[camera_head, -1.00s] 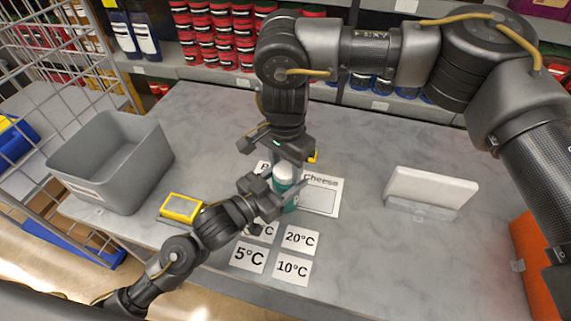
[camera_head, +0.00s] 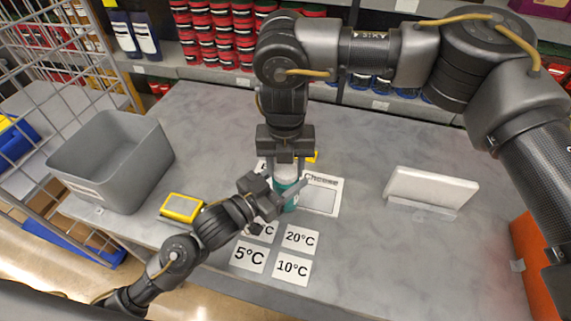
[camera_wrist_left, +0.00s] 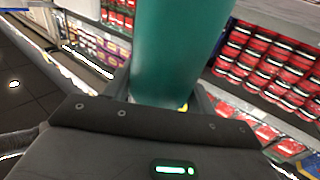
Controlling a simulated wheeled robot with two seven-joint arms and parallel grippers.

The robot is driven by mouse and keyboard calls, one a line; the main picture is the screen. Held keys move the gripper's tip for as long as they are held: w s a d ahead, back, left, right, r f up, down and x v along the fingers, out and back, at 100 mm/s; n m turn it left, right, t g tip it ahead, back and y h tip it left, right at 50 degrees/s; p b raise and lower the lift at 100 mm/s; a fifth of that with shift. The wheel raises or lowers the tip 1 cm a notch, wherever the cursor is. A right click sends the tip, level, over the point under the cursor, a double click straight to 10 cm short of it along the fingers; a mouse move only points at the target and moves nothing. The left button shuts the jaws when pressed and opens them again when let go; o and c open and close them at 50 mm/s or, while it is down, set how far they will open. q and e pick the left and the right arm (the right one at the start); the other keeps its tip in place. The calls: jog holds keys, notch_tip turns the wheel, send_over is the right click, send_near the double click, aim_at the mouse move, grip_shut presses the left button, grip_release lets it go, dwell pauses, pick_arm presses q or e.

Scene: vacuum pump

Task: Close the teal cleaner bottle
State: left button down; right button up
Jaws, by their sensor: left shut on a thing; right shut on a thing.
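The teal cleaner bottle (camera_head: 289,193) stands upright near the middle of the grey table, beside the Cheese card. My left gripper (camera_head: 283,199) is shut around the bottle's body from the left. In the left wrist view the teal bottle (camera_wrist_left: 177,55) fills the space between the fingers. My right gripper (camera_head: 286,165) points down from above and is shut on the white cap (camera_head: 287,171) at the bottle's top. The cap is mostly hidden by the fingers, so I cannot tell how tightly it sits on the neck.
A grey bin (camera_head: 110,160) stands at the left of the table. A yellow device (camera_head: 181,207) lies near it. Temperature cards (camera_head: 292,269) lie in front of the bottle. A blank white panel on a stand (camera_head: 432,187) is at the right. Shelves of red jars line the back.

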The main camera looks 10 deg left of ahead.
jog(key=m, duration=0.5)
jog(key=shift+a, duration=0.1)
jog(key=m, duration=0.3)
jog(key=shift+m, duration=0.4)
jog(key=o, duration=1.1)
jog(key=shift+r, duration=2.25)
jog(key=shift+c, duration=0.3)
